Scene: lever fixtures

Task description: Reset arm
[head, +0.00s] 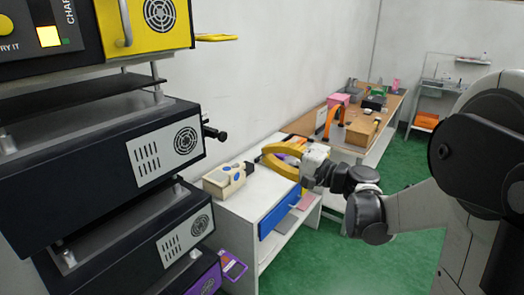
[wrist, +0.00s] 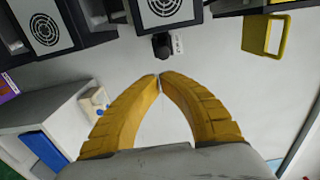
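My arm (head: 400,210) reaches in from the right of the head view, bent at the wrist and held out in front of the stacked machines. My gripper (head: 264,156) has two curved yellow fingers, and it points left, above a white shelf unit. In the wrist view my gripper (wrist: 160,77) has its fingertips together at the middle, with a hollow between the curved fingers. Nothing shows between the fingers. They appear clear of the machines and the wall.
Stacked dark machines (head: 110,165) with vents fill the left, below a yellow-fronted one (head: 150,25). A black knob (wrist: 162,45) juts ahead of my gripper. The white shelf unit (head: 240,205) carries a beige box with blue buttons (head: 224,180). Green floor (head: 340,265) is open at the lower right.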

